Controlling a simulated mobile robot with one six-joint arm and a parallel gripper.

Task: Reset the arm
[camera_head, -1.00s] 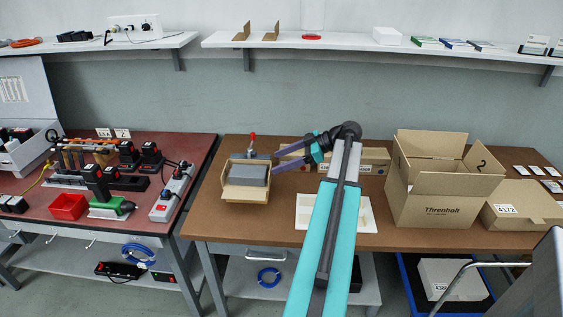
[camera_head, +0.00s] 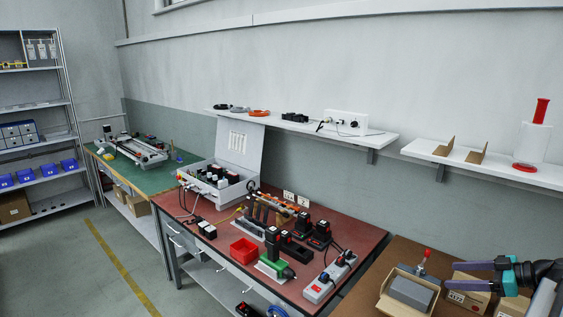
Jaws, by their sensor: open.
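My gripper (camera_head: 458,274) shows at the lower right, with its two dark purple fingers apart and nothing between them. It points left above the brown bench, to the right of a small cardboard box (camera_head: 381,305) holding a grey block (camera_head: 411,292). A red-handled clamp (camera_head: 424,263) stands just behind that box. Part of my teal and dark arm shows at the right edge; the rest is out of frame.
The red-topped bench (camera_head: 361,239) holds a red bin (camera_head: 243,251), black-and-red battery tools and a power strip (camera_head: 328,280). A green bench (camera_head: 140,177) stands at the back left. A wall shelf (camera_head: 490,166) runs above the brown bench (camera_head: 362,287). Floor at left is clear.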

